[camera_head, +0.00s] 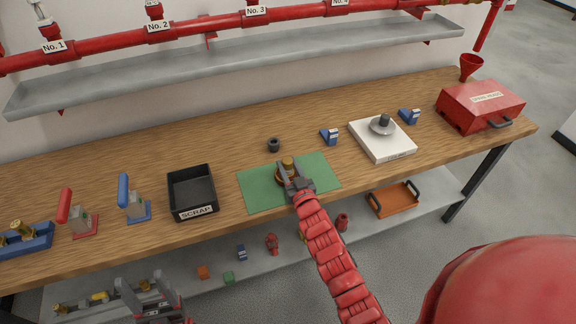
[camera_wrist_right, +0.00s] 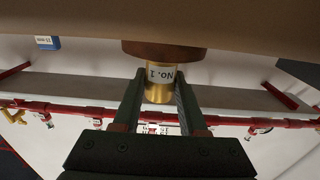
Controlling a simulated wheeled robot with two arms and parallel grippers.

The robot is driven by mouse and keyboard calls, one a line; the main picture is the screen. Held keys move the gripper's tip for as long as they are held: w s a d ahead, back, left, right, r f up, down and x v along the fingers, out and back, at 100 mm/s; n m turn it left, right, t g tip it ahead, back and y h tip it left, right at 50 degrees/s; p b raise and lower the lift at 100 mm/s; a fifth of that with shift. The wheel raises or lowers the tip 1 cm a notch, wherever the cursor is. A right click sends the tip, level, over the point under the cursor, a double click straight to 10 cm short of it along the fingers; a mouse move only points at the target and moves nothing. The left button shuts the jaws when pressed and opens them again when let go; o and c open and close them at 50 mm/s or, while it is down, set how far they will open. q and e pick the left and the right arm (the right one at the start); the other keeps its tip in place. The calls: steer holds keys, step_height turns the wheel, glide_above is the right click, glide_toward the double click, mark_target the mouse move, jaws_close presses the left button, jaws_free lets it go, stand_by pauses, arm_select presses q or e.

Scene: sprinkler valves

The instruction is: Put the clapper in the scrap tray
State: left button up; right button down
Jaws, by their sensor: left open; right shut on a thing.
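My right gripper (camera_head: 295,181) is over the green mat (camera_head: 255,190) and is shut on a brass piece (camera_head: 288,163). In the right wrist view the fingers (camera_wrist_right: 160,98) flank this brass piece (camera_wrist_right: 160,93), labelled No. 1, which meets a round brown part (camera_wrist_right: 165,50). The black scrap tray (camera_head: 190,192) is left of the mat and looks empty. I cannot identify the clapper for sure; it may be hidden inside the brass piece. My left gripper (camera_head: 146,292) is open and empty, in front of the bench at the lower left.
A dark ring (camera_head: 273,145) lies behind the mat. A white box (camera_head: 385,145) bearing a grey disc (camera_head: 382,128) and a red case (camera_head: 480,105) stand to the right. Red-handled (camera_head: 75,215) and blue-handled (camera_head: 133,200) tools stand left of the tray. Bare wood separates tray and mat.

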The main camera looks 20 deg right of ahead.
steer(key=shift+f, duration=0.1)
steer(key=shift+f, duration=0.1)
steer(key=shift+c, duration=2.2)
jaws_free()
